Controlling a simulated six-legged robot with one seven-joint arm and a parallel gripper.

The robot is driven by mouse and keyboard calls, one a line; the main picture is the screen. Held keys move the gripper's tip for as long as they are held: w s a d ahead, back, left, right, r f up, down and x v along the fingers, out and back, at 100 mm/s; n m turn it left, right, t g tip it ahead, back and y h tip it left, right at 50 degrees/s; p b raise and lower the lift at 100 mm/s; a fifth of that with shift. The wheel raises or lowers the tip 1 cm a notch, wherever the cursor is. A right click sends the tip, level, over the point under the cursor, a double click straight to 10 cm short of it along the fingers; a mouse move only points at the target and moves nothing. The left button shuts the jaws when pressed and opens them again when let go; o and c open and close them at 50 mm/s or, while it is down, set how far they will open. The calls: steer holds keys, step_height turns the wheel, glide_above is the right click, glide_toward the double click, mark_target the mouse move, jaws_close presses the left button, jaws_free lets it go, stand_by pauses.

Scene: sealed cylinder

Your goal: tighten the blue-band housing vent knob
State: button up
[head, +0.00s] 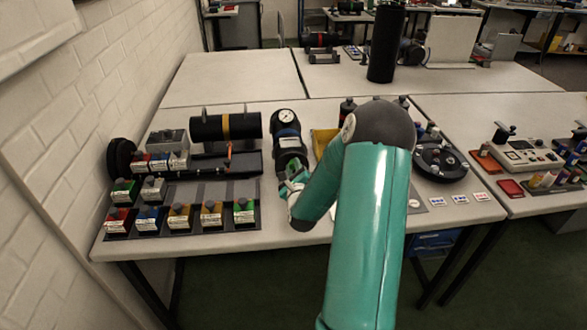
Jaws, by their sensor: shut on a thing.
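The housing (289,143) is a dark upright-looking body with a white round gauge on top and a bluish-grey band. It stands on the near table, left of my arm. My gripper (292,178) is at the near, lower end of this housing, shut on the vent knob. The knob itself is hidden by the jaws and too small to make out. My teal arm comes in from the bottom right and covers part of the table beside the housing.
Left of the housing, a black cylinder with a yellow band (226,127) lies on a stand. In front is a rack of coloured labelled blocks (180,217). A yellow tray (323,139) is close on the right. A black round fixture (440,161) stands further right.

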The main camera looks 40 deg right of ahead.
steer(key=o, duration=1)
steer(key=v, duration=1.3)
steer(key=shift+s+a, duration=0.3)
